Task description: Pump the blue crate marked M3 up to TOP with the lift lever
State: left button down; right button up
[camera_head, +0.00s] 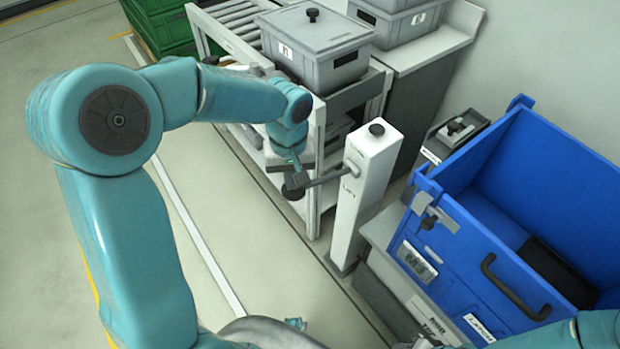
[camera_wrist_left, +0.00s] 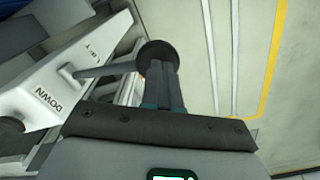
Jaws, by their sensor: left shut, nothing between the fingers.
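The blue crate (camera_head: 478,238) stands open at the right in the head view, with a small plate (camera_head: 417,262) on its near side; its marking is too small to read surely. The white lift post (camera_head: 364,200), marked LIFT, stands left of it. The lift lever (camera_head: 325,178) sticks out leftward from the post and ends in a black knob (camera_head: 293,192). My left gripper (camera_head: 290,178) is shut and empty, right at the knob. In the left wrist view the shut fingers (camera_wrist_left: 161,82) point at the knob (camera_wrist_left: 156,55); I cannot tell whether they touch. The post there reads DOWN.
A grey lidded box (camera_head: 318,50) sits on a white roller rack (camera_head: 235,25) behind the lever. Green crates (camera_head: 160,28) stand at the back left. A small black box (camera_head: 455,130) is behind the blue crate. The floor at left is clear.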

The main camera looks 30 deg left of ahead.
pick_arm(q)
notch_tip(320, 180, up, 6)
jog(key=p, duration=0.4)
jog(key=shift+r+p, duration=0.1)
jog(key=shift+p, duration=0.3)
jog(key=shift+s, duration=0.2)
